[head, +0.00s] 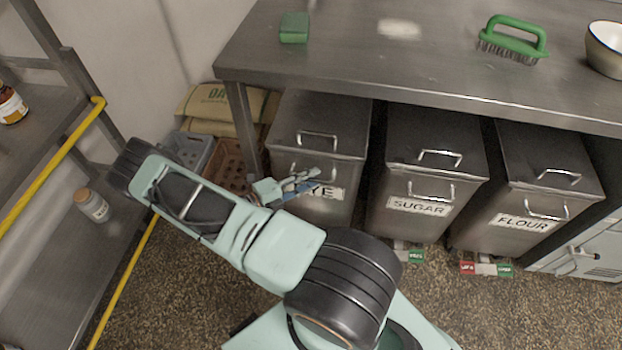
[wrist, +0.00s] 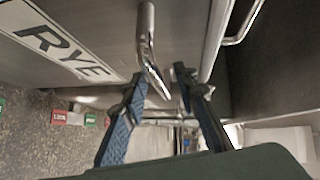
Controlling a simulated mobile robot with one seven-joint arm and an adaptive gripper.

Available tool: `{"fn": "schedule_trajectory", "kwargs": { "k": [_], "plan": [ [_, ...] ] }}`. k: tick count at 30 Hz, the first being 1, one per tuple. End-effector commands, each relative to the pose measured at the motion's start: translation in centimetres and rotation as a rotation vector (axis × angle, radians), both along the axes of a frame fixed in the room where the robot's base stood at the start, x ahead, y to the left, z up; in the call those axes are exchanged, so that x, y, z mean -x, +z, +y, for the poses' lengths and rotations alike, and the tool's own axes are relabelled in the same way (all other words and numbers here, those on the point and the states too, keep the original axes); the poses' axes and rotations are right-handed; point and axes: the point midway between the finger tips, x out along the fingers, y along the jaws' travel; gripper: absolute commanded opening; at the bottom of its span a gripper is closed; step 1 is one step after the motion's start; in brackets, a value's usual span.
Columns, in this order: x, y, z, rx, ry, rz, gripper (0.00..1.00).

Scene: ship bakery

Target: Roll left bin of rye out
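The rye bin (head: 320,122) is a metal bin with a lid handle and a front handle, leftmost in the row under the steel table. Its RYE label is partly covered by my gripper (head: 308,183) in the head view. In the wrist view, the RYE label (wrist: 62,45) is at upper left and the bar of the front handle (wrist: 147,40) reaches down between my fingertips (wrist: 160,76). The fingers are apart, one on each side of the bar. I cannot tell whether either finger touches it.
The sugar bin (head: 435,150) and flour bin (head: 550,165) stand to the right. A table leg (head: 243,130), crates (head: 232,165) and sacks (head: 222,105) are close on the left. A shelf rack with a yellow rail (head: 60,155) is farther left. Floor in front of the bins is open.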

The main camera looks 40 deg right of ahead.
Motion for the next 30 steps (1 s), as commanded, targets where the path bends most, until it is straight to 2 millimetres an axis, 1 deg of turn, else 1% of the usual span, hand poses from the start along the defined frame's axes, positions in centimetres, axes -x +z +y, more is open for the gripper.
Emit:
{"fn": "schedule_trajectory", "kwargs": {
  "k": [3,10,17,30],
  "plan": [
    [0.05,-0.04,-0.4,0.0,-0.001,0.0,0.27],
    [0.04,-0.03,-0.4,0.0,0.0,0.0,0.26],
    [0.03,-0.02,-0.38,0.0,0.0,0.0,0.01],
    [0.05,0.01,-0.29,0.001,0.0,-0.001,0.0]
  ]
}}
